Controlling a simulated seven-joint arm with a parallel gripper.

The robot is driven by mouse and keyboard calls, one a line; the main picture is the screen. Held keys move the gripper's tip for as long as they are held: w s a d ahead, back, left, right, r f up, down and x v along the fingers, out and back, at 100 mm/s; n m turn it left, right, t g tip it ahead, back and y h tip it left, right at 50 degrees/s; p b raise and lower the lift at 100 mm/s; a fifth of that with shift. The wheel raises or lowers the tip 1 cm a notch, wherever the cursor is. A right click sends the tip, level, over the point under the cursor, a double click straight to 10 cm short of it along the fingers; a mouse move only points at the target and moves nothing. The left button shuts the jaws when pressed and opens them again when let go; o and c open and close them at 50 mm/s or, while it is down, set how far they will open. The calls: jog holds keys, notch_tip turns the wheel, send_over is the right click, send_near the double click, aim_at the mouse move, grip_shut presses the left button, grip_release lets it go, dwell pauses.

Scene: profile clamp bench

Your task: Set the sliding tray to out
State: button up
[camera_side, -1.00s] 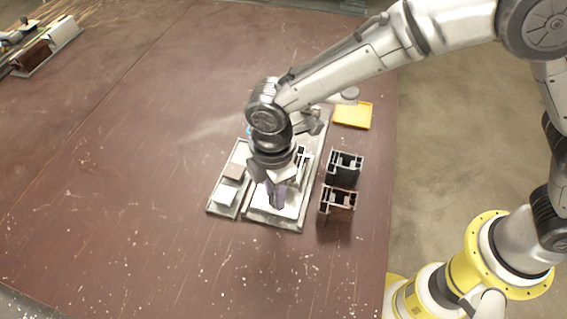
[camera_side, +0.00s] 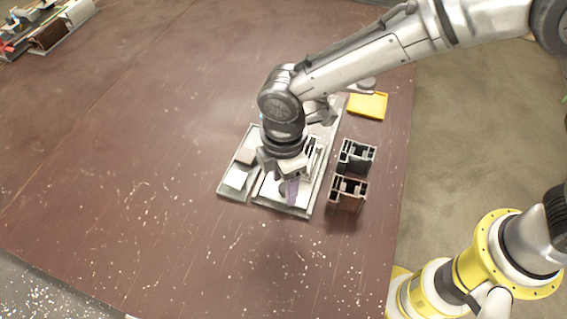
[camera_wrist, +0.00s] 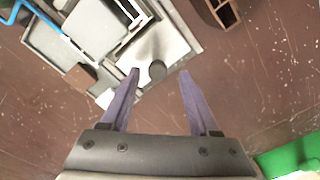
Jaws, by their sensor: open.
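The sliding tray (camera_side: 272,190) is a pale, flat plate on the grey clamp fixture (camera_side: 297,211). It also shows in the wrist view (camera_wrist: 172,42), with a dark round knob (camera_wrist: 157,71) near its edge. My gripper (camera_wrist: 160,73) is open and empty, pointing down. In the wrist view its two purple fingertips stand on either side of the knob, with gaps to both. In the side view my gripper (camera_side: 291,200) is over the front end of the tray and hides part of it. I cannot tell the exact fingertip height.
A black profile piece (camera_side: 356,157) and a brown one (camera_side: 348,192) stand right of the fixture. A yellow tray (camera_side: 368,105) lies behind them. A blue handle (camera_wrist: 42,16) and a green object (camera_wrist: 290,156) show in the wrist view. The brown table in front is clear.

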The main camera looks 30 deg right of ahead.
notch_tip(320, 180, up, 13)
jog(key=shift+r, duration=0.2)
dwell(0.6)
jog(key=w+d+r+m+t+y, duration=0.1)
jog(key=w+d+r+m, duration=0.25)
jog(key=d+r, duration=0.55)
jog(key=s+d+r+m+t, duration=0.1)
jog(key=s+d+r, duration=0.1)
jog(key=d, duration=0.5)
jog(key=s+d+r+m+t, duration=0.1)
jog(key=s+d+r+m, duration=0.1)
jog(key=d, duration=0.4)
jog(key=s+d+f+m+t, duration=0.1)
jog(key=s+d+m+t, duration=0.1)
jog(key=s+d+m, duration=0.45)
jog(key=s+d+f+m+h, duration=0.1)
jog(key=s+d+f+m, duration=0.4)
jog(key=s+f, duration=0.2)
jog(key=shift+s+d+f+t, duration=0.3)
jog(key=shift+s+d+f, duration=0.1)
jog(key=shift+s, duration=0.15)
